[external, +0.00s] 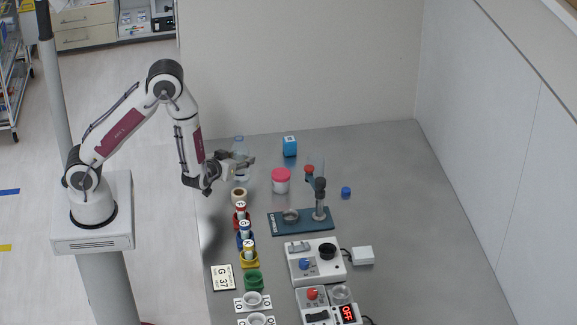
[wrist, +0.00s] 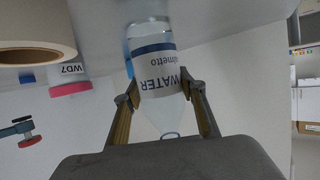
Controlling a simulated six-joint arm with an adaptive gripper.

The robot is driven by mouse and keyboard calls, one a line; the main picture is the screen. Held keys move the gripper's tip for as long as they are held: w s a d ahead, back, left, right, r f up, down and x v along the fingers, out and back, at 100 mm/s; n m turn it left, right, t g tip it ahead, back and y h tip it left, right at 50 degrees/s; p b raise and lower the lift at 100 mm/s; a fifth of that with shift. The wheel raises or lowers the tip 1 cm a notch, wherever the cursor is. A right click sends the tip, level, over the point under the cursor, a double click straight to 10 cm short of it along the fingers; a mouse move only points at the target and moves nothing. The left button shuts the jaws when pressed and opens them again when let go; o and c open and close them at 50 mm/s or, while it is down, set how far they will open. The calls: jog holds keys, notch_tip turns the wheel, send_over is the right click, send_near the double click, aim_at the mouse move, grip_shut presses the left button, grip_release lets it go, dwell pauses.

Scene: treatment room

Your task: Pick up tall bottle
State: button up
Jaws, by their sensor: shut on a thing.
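The tall bottle (external: 240,146) is clear plastic with a light blue cap, at the far left of the grey table in the external view. In the wrist view the bottle (wrist: 158,85) appears upside down, with a white label reading "WATER". My gripper (external: 238,166) is at the bottle, and its fingers (wrist: 163,100) lie on both sides of it, shut on the label area. The fingers hide part of the bottle in the external view. I cannot tell whether its base touches the table.
A stand on a teal base (external: 300,222) is farther right. Several coloured cups line the left edge. The table's right side is clear.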

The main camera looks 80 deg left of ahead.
aim_at(240, 134)
jog(key=shift+r, duration=0.4)
jog(key=shift+r, duration=4.5)
jog(key=shift+r, duration=0.1)
